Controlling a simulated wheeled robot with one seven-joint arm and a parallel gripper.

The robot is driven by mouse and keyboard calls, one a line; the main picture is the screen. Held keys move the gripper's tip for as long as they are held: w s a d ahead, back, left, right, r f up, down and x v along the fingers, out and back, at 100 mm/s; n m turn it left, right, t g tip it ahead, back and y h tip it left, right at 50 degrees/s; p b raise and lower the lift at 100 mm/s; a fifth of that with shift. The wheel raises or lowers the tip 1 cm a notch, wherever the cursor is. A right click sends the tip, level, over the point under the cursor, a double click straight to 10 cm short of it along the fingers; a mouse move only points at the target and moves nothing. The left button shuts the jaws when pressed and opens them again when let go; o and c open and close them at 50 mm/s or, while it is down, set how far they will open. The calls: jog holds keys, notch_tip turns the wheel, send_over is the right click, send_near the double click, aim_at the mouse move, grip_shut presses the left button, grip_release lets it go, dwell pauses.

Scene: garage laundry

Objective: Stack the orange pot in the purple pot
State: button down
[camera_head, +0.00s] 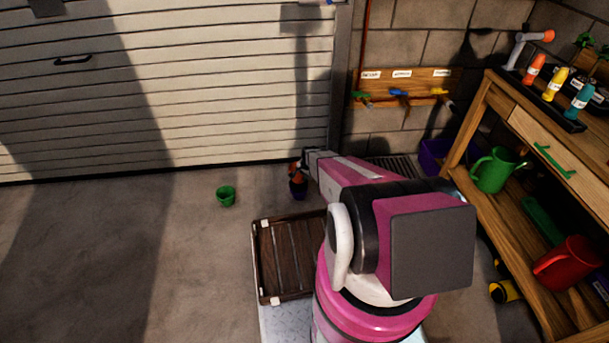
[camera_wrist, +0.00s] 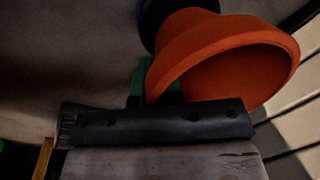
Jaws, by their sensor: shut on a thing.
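The orange pot (camera_head: 294,172) is small in the head view, by the end of my arm. It fills much of the wrist view (camera_wrist: 225,50), lying tilted there with its open mouth toward the right. My gripper (camera_wrist: 152,83) is shut on the orange pot's rim; green finger parts show at its edge. The purple pot (camera_head: 299,190) stands on the floor directly below the orange pot in the head view. Its dark rim shows behind the orange pot's narrow end in the wrist view (camera_wrist: 158,14). I cannot tell whether the orange pot's base is inside it.
A green pot (camera_head: 226,196) stands on the floor to the left. A dark slatted crate (camera_head: 285,262) lies in front, beside my arm. A wooden workbench (camera_head: 490,205) with watering cans is at the right. A purple bin (camera_head: 432,158) is near the wall. The left floor is clear.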

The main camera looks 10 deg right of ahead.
jog(key=shift+f, duration=3.75)
jog(key=shift+w+f, duration=0.15)
jog(key=shift+f, duration=0.5)
jog(key=c, duration=1.2)
grip_release()
jog(key=shift+o, duration=0.2)
jog(key=shift+r, duration=0.15)
jog(key=shift+s+r, duration=0.2)
jog(key=shift+r, duration=5.1)
